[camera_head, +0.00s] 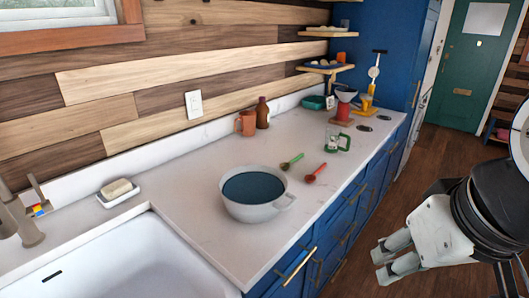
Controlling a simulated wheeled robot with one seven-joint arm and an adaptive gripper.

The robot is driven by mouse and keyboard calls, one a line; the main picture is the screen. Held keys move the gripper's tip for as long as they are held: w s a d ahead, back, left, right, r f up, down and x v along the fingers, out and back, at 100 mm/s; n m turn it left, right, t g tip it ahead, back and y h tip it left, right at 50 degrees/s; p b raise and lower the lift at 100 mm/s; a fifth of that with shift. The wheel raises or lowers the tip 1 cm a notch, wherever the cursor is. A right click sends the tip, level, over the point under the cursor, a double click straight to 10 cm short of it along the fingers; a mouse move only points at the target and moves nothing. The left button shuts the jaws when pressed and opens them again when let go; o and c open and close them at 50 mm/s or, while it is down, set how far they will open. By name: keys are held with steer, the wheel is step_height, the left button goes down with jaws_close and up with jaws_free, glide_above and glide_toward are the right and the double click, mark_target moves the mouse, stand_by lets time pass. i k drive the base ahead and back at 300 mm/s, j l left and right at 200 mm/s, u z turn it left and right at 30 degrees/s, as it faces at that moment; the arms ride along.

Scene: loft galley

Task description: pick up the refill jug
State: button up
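A clear jug with a green handle and green base (337,141) stands upright on the white counter, right of centre; it looks like the refill jug, though no label is readable. My gripper (379,264) is at the lower right, out over the wooden floor and in front of the counter. Its two pale fingers are apart with a gap between them, and nothing shows in it. It is well clear of the jug, which appears farther back and to the left.
A large grey pot (258,207) stands nearest on the counter (190,228). A green spoon (292,161) and a red spoon (315,173) lie in front of the jug. An orange mug (245,123) and brown bottle (262,113) stand by the wall. A red dripper stand (344,104) is behind.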

mark_target(333, 134)
steer(key=i+l, duration=0.2)
steer(key=l, duration=0.15)
steer(key=i+l, duration=0.2)
steer(key=l, duration=0.2)
steer(key=i+l, duration=0.2)
steer(key=l, duration=0.15)
steer(key=i+l, duration=0.2)
steer(key=l, duration=0.15)
steer(key=i+l, duration=0.2)
steer(key=l, duration=0.2)
steer(key=i+l+u, duration=0.1)
steer(key=l, duration=0.25)
steer(key=i+l, duration=0.5)
steer(key=l, duration=0.25)
steer(key=z, duration=0.15)
